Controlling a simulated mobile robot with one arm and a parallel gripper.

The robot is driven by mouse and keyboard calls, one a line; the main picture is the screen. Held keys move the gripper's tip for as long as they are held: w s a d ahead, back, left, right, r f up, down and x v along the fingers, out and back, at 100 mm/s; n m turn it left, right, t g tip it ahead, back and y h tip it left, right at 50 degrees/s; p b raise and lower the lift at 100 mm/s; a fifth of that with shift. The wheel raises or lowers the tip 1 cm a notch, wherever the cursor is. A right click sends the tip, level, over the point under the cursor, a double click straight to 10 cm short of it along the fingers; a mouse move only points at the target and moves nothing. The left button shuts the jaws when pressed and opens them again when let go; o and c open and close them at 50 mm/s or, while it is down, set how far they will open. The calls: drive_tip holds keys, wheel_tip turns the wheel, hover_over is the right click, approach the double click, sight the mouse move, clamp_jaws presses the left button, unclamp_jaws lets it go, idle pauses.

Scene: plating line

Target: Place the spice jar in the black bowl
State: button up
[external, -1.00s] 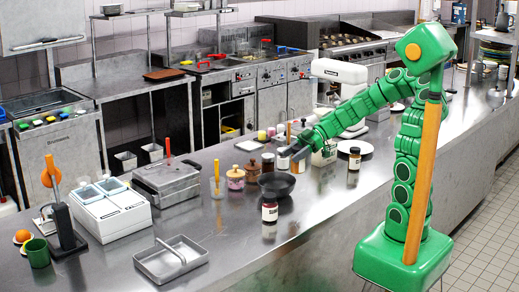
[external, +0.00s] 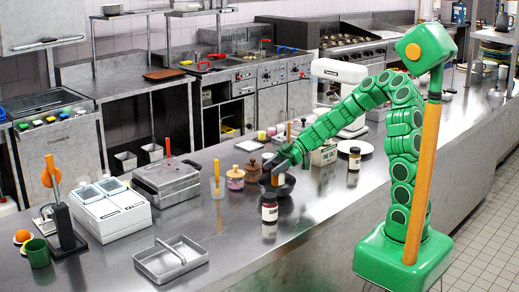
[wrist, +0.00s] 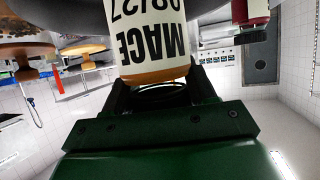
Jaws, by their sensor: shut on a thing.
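The black bowl (external: 287,189) sits on the steel counter. My gripper (external: 283,164) is just above it and shut on a spice jar (external: 277,178). In the wrist view the jar (wrist: 152,40) fills the top middle, with a white label reading MACE and an orange-brown end. The gripper (wrist: 160,92) shows below it there. The jar appears at or inside the bowl's opening; whether it touches the bowl's bottom is hidden. Part of a dark curved surface, likely the bowl, shows behind the jar in the wrist view.
Another labelled jar (external: 269,208) stands close in front of the bowl. A pink-toned pot (external: 235,178) and a brown wooden-topped jar (external: 253,170) stand left of it. A salt box (external: 324,154) and a dark-capped jar (external: 354,159) stand right. Counter front-left holds a metal tray (external: 171,259).

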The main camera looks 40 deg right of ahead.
drive_tip(key=shift+w+a+f, duration=0.1)
drive_tip(key=shift+w+f, duration=0.1)
drive_tip(key=shift+f, duration=1.55)
drive_tip(key=shift+f, duration=0.1)
drive_tip(key=o, duration=1.2)
